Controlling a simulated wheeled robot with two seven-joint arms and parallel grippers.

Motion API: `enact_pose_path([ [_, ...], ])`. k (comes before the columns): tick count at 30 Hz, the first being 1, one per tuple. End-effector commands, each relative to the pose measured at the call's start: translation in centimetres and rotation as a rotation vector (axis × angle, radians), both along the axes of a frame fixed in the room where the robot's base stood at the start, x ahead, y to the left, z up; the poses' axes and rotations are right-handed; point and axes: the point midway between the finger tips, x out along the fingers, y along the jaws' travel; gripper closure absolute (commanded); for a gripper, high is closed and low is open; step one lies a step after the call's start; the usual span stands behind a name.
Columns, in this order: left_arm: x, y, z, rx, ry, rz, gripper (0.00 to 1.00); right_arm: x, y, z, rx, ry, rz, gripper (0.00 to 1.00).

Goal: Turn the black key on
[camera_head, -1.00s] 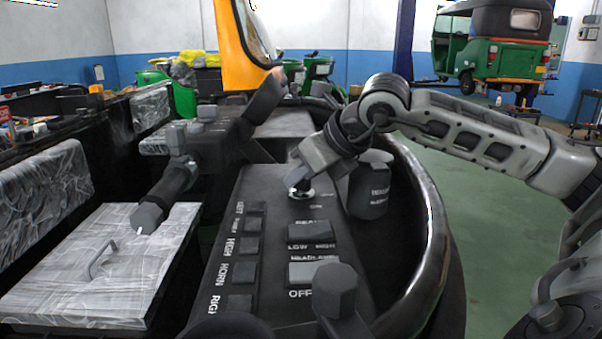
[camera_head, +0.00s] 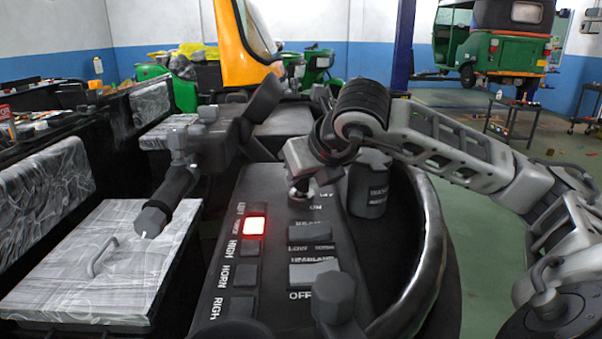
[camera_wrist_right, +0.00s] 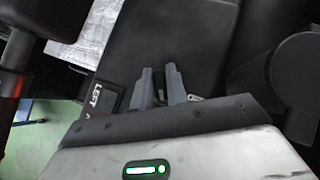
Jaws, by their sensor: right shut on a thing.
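My right gripper (camera_head: 299,190) comes in from the right and points down at the key switch at the far end of the black control panel (camera_head: 229,190). Its fingers (camera_wrist_right: 160,85) show close together in the right wrist view, shut on the black key. The key itself is mostly hidden by the gripper, and its exact angle cannot be told. An "ON" label shows just below the switch. A square red indicator (camera_head: 255,226) glows on the panel beside the "LEFT" label. My left gripper is not in view.
A black cylinder (camera_head: 368,185) stands right of the panel, close to my right gripper. A curved black rim (camera_head: 427,245) borders the panel on the right. Open green floor is further right.

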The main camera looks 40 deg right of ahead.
Motion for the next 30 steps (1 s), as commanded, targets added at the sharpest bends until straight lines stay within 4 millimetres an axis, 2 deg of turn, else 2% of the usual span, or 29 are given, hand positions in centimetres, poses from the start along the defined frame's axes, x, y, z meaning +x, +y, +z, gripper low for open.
enact_pose_path([
  [3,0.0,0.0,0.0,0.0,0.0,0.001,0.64,0.0,0.0,0.0,0.0,0.002,-0.001,1.0],
  [4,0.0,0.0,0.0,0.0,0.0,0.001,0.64,0.0,0.0,0.0,0.0,0.002,-0.001,0.8],
  [6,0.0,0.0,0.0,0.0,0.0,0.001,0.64,0.0,0.0,0.0,0.0,0.002,-0.001,0.64],
  [14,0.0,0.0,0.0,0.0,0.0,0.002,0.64,0.0,0.0,0.0,0.0,0.001,0.0,0.64],
  [19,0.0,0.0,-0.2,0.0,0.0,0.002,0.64,-0.8,0.1,0.8,-0.002,-0.002,-0.001,0.64],
  [23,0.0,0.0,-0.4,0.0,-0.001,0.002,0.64,-2.5,0.4,2.6,-0.004,-0.004,-0.001,0.64],
  [30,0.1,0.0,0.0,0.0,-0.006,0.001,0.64,-6.6,1.2,7.0,-0.004,-0.005,-0.001,0.64],
])
